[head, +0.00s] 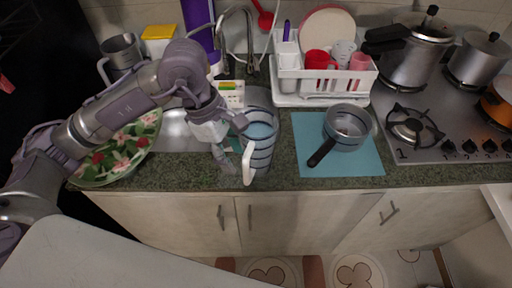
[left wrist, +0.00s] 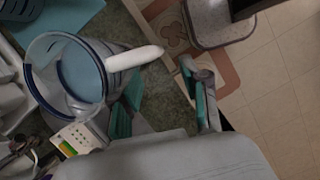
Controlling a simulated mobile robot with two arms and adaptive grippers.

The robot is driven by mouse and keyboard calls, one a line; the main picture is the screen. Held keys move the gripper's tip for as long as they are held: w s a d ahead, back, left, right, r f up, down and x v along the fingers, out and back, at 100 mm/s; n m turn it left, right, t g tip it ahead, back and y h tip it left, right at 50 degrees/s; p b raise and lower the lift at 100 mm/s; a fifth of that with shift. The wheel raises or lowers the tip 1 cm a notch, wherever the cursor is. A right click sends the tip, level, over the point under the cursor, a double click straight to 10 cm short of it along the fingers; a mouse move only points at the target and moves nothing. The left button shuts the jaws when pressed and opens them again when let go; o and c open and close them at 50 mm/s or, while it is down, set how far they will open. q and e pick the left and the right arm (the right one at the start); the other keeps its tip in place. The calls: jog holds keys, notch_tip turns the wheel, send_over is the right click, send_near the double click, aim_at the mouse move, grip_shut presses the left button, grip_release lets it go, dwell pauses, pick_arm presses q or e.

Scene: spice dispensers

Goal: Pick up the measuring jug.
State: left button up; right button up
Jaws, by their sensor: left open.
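The measuring jug (head: 262,143) is clear with dark blue bands and a white handle (head: 248,163). It stands upright on the counter near the front edge, beside the sink, its handle toward the front. My left gripper (head: 230,150) is open just left of the jug, close to the handle. In the left wrist view the jug (left wrist: 84,88) is at the left, with its handle (left wrist: 135,58) pointing right. The open teal fingers of my left gripper (left wrist: 163,105) are near the handle. I cannot tell if they touch the jug. My right gripper is not in view.
A saucepan (head: 346,130) on a blue mat (head: 362,166) is to the right. A white dish rack (head: 322,98) stands behind. A floral platter (head: 118,155) is at the left. A yellow-green labelled box (head: 231,94) stands behind the jug. The stove (head: 446,150) is far right.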

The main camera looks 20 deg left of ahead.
aim_at(244, 174)
pick_arm(q)
jog(key=p+x, duration=0.2)
jog(key=x, duration=0.5)
jog(key=shift+d+p, duration=0.1)
jog(key=shift+p, duration=0.2)
jog(key=shift+f, duration=0.25)
jog(key=shift+d+f, duration=0.1)
jog(key=c, duration=0.9)
grip_shut()
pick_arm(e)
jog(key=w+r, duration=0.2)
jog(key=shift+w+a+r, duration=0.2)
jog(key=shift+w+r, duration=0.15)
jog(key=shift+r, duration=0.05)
pick_arm(q)
jog(key=shift+w, duration=0.1)
